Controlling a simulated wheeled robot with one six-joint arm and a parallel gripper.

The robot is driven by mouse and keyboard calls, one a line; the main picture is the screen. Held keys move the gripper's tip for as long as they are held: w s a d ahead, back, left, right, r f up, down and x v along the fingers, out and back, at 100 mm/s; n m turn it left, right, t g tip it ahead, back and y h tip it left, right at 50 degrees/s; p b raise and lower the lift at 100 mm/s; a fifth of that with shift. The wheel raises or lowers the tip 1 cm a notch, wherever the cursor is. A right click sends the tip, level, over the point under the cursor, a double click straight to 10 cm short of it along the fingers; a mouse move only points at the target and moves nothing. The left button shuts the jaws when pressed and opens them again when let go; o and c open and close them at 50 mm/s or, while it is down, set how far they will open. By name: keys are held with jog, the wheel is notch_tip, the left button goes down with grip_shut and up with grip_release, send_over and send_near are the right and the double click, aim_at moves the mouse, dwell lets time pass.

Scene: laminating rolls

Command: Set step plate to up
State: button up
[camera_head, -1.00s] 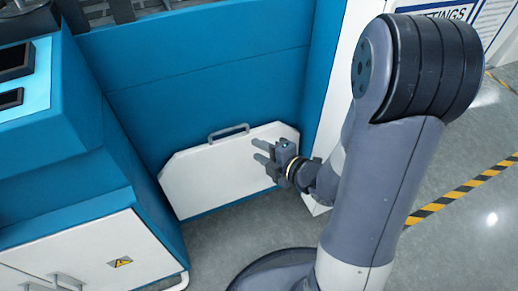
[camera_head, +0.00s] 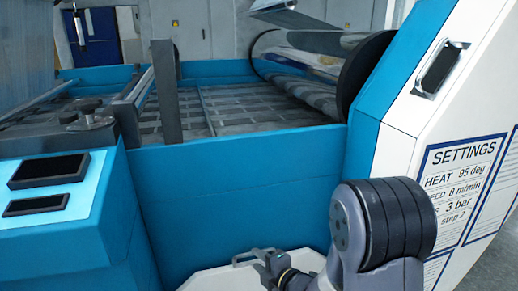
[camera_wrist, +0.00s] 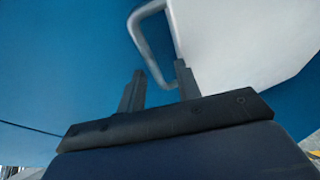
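The step plate (camera_head: 215,279) is the white panel with cut corners at the foot of the blue machine front; its lower part is outside the head view. Its grey bar handle (camera_head: 240,257) is at the top edge. In the wrist view the handle (camera_wrist: 142,38) is a bent loop beside the white plate (camera_wrist: 245,40), against blue. My gripper (camera_head: 264,262) is close to the handle's right end in the head view. In the wrist view my gripper (camera_wrist: 158,84) has its two fingers apart, with the handle's near end showing between them. I cannot tell whether they touch it.
A blue machine wall (camera_head: 240,190) rises behind the plate. A console (camera_head: 50,185) with dark screens stands at left. A white side panel (camera_head: 400,130) at right carries a settings sign (camera_head: 462,190). A shiny roller (camera_head: 310,55) lies above the bed.

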jog(key=shift+w+r, duration=0.3)
jog(key=shift+w, duration=0.1)
jog(key=shift+s+f, duration=0.1)
